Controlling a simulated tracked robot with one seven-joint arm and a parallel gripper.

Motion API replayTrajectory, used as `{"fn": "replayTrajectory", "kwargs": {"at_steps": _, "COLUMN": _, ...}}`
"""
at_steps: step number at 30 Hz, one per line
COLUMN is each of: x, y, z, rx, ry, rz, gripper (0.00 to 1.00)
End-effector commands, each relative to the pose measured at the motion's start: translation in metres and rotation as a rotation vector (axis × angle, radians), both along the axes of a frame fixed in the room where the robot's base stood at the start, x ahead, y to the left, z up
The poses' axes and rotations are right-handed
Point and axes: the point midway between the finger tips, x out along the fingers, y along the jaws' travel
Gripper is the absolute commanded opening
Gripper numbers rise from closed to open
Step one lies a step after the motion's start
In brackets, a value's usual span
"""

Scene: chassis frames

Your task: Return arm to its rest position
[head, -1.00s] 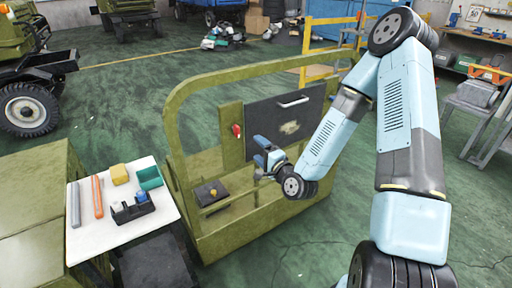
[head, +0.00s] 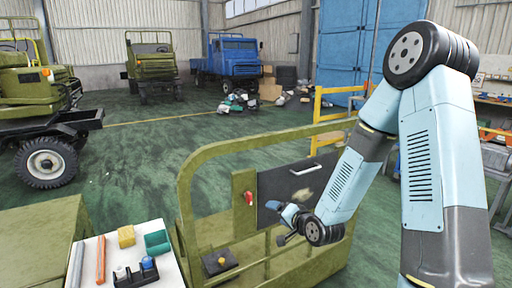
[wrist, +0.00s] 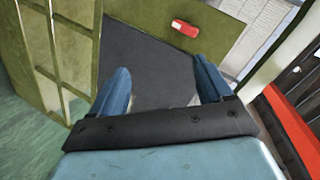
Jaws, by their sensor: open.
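My gripper (head: 284,222) is at the end of my light blue arm, in front of the dark panel (head: 272,185) of the olive green chassis frame (head: 187,190). In the wrist view my two blue fingers (wrist: 163,85) are spread apart with nothing between them. Beyond them are the dark panel (wrist: 150,60) and a red handle (wrist: 186,28) on the olive frame. The red handle also shows in the head view (head: 249,198), left of the panel. My arm is folded, its elbow high at the right.
A white board (head: 177,275) at lower left carries a yellow block (head: 126,237), a teal tray (head: 157,243), an orange bar (head: 101,260), a grey bar (head: 76,265) and a black holder (head: 136,273). Trucks (head: 227,58) and a yellow rail (head: 318,105) stand behind. Green floor is open between.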

Motion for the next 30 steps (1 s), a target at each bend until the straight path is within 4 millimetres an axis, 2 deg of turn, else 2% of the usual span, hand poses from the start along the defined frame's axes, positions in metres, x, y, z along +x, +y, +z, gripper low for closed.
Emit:
{"fn": "replayTrajectory", "kwargs": {"at_steps": 8, "x": -0.004, "y": -0.03, "z": 0.034, "rx": -0.304, "ry": 0.025, "rz": 0.019, "gripper": 0.79}}
{"fn": "replayTrajectory", "kwargs": {"at_steps": 17, "x": -0.024, "y": -0.067, "z": 0.08, "rx": -0.57, "ry": 0.082, "rz": 0.019, "gripper": 0.79}}
{"fn": "replayTrajectory", "kwargs": {"at_steps": 23, "x": -0.048, "y": -0.091, "z": 0.116, "rx": -0.707, "ry": 0.131, "rz": 0.014, "gripper": 0.79}}
{"fn": "replayTrajectory", "kwargs": {"at_steps": 30, "x": -0.089, "y": -0.114, "z": 0.159, "rx": -0.829, "ry": 0.2, "rz": 0.018, "gripper": 0.79}}
